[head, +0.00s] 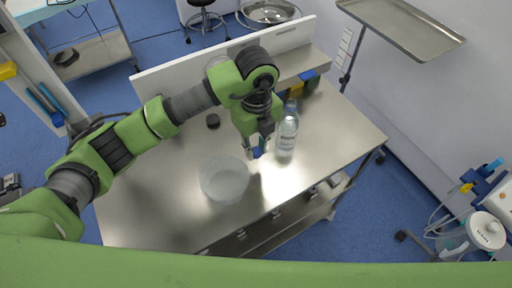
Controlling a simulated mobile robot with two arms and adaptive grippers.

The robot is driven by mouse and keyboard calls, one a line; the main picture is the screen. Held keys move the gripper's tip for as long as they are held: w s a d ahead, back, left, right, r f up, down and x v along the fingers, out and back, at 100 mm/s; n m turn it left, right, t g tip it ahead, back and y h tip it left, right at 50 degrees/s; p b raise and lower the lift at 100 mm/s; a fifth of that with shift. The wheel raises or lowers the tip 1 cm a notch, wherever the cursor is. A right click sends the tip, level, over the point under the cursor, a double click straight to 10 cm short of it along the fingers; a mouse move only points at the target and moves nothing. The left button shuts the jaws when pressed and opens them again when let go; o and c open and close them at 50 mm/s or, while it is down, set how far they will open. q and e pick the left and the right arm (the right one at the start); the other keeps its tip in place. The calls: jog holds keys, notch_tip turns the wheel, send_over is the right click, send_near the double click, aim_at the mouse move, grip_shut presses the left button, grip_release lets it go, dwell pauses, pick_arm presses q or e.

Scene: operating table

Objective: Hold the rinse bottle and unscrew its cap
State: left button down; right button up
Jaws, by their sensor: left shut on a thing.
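The rinse bottle (286,134), clear with a printed label, stands upright on the steel table to the right of my left gripper (257,148). My left gripper points down and is shut on a small blue piece (258,153) that looks like the cap. The bottle's top looks bluish and is too small to read clearly; I cannot tell whether anything sits on it. The gripper and bottle are close together, with a narrow gap between them. My right gripper is not in view.
A translucent bowl (224,180) stands on the table (150,205), left of the gripper. A small dark round object (213,121) lies behind it. Blue and yellow items (300,84) stand by the back shelf. A steel tray stand (405,25) is at the upper right.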

aim_at(256, 152)
pick_arm(q)
jog(key=w+f, duration=0.1)
jog(key=f, duration=0.1)
jog(key=w+f, duration=0.2)
jog(key=shift+a+p, duration=0.15)
jog(key=shift+p, duration=0.25)
notch_tip(256, 152, down, 3)
jog(key=shift+r, duration=0.1)
jog(key=c, duration=1.8)
grip_release()
jog(key=shift+c, duration=0.2)
